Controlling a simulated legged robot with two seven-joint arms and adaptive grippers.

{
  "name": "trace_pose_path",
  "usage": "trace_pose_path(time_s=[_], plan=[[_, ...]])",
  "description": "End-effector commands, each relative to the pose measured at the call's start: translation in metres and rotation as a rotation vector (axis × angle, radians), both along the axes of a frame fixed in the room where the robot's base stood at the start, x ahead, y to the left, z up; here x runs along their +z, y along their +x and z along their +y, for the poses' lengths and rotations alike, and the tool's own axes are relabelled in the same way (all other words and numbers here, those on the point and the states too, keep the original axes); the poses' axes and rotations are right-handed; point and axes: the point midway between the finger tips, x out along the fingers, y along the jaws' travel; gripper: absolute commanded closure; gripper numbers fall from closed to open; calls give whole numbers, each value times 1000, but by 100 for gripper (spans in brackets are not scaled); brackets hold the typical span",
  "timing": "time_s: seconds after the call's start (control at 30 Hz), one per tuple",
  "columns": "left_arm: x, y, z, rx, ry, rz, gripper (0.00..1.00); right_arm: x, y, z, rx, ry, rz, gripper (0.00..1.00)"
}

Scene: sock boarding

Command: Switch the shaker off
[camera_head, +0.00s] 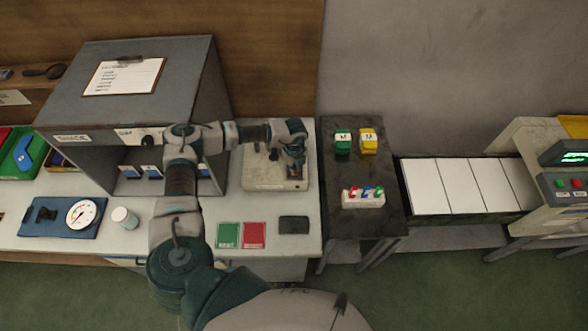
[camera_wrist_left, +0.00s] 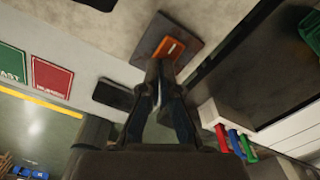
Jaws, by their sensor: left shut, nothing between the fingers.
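The shaker (camera_head: 262,183) is a pale box on the bench, partly hidden under my left arm and gripper. In the left wrist view the shaker's top (camera_wrist_left: 110,30) carries an orange rocker switch (camera_wrist_left: 171,47) with a white mark, set in a dark plate. My left gripper (camera_head: 296,172) is above the right part of the shaker. Its fingers (camera_wrist_left: 163,66) are together and empty, with the tips at the near edge of the switch plate. I cannot tell whether they touch it. My right gripper is in neither view.
A green card (camera_head: 228,235), a red card (camera_head: 254,235) and a dark pad (camera_head: 294,225) lie in front of the shaker. A dark table (camera_head: 340,225) to the right holds a white rack (camera_head: 362,199) with coloured pieces. A grey cabinet (camera_head: 75,110) stands left.

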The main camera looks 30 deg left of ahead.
Motion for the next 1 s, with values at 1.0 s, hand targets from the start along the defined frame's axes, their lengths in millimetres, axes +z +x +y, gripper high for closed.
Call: trace_pose_path(time_s=[1.0], plan=[[29, -1, 0, 0, -1, 0, 100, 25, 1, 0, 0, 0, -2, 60]])
